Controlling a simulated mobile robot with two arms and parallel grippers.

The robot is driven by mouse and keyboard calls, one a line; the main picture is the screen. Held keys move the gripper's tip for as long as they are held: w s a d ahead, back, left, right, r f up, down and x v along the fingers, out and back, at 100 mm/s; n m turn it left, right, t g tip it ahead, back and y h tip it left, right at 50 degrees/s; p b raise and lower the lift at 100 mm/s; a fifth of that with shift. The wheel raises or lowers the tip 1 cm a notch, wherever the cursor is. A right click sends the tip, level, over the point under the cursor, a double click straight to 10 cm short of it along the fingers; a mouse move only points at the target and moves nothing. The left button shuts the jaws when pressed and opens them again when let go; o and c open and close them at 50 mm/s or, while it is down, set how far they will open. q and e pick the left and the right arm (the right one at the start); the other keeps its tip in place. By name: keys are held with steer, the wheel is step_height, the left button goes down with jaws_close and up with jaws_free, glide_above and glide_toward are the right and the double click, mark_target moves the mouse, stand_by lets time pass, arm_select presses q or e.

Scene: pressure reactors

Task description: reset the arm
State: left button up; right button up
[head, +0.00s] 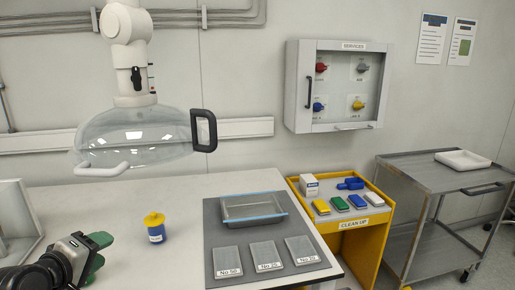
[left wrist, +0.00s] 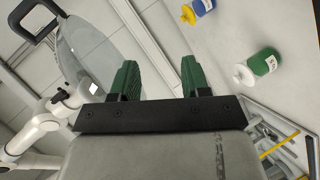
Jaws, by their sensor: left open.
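My left gripper (head: 103,252) is at the lower left of the head view, with its green fingers over the left part of the white bench (head: 118,205). In the left wrist view its two green fingers (left wrist: 159,68) stand apart with nothing between them. A blue bottle with a yellow cap (head: 155,230) stands on the bench to the right of the gripper. The bottle also shows at the top of the left wrist view (left wrist: 197,10). A green bottle with a white cap (left wrist: 262,65) shows right of the fingers there. My right gripper is out of view.
A clear extraction hood (head: 135,140) hangs over the bench. A grey mat (head: 232,233) holds a clear tray (head: 252,208) and three labelled blocks. A yellow clean-up cart (head: 345,240), a steel trolley (head: 430,170) and a services cabinet (head: 340,85) are at the right.

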arm_select(q)
steer(key=s+d+f+m+g+y, duration=0.1)
steer(key=s+d+f+m+g, duration=0.3)
steer(key=f, duration=0.4)
steer(key=s+d+f+m+g, duration=0.1)
steer(key=s+d+f+m, duration=0.2)
steer(key=s+f, duration=0.4)
steer(key=s+d+f+m+g+y, duration=0.1)
steer(key=s+d+f+m+g, duration=0.15)
steer(key=s+f, duration=0.35)
steer(key=s+d+f+m+g, duration=0.2)
steer(key=s+d+f+m, duration=0.15)
steer(key=s, duration=0.45)
step_height(320, 180, down, 27)
steer(key=s+g, duration=0.2)
steer(key=s+a+f+m+g, duration=0.1)
steer(key=s+a+f, duration=0.1)
steer(key=s+f, duration=1.3)
steer(key=shift+s+a, duration=0.25)
steer(key=shift+s, duration=0.3)
steer(key=shift+a, duration=0.1)
